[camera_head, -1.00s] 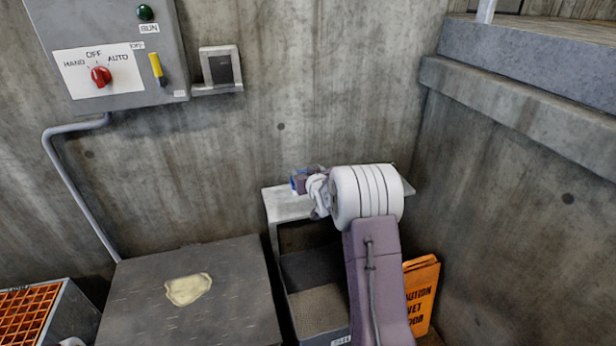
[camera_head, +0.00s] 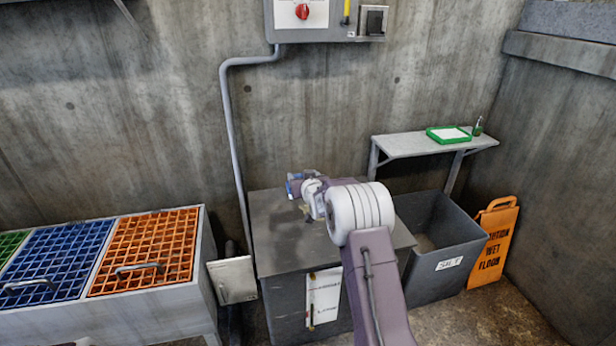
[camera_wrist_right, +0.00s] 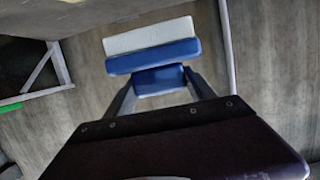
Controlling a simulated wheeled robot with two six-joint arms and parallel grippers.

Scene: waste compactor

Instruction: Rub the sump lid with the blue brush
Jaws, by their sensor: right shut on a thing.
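The sump lid (camera_head: 272,230) is the dark grey, flat top of the box in the middle of the head view. A pale yellowish patch on it is now mostly hidden behind my right gripper. My right gripper (camera_head: 297,184) is over the back part of the lid and shut on the blue brush (camera_head: 292,190). In the right wrist view the brush (camera_wrist_right: 153,56) shows a blue body and whitish bristles, held between the fingers (camera_wrist_right: 160,88). Bare wall is behind it there. I cannot tell whether the bristles touch the lid.
A bin with blue (camera_head: 58,262) and orange (camera_head: 150,250) gratings stands left. A grey salt bin (camera_head: 440,255) and an orange wet-floor sign (camera_head: 494,245) stand right. A wall shelf (camera_head: 405,146) holds a green tray (camera_head: 449,134). A conduit (camera_head: 232,130) runs down behind the lid.

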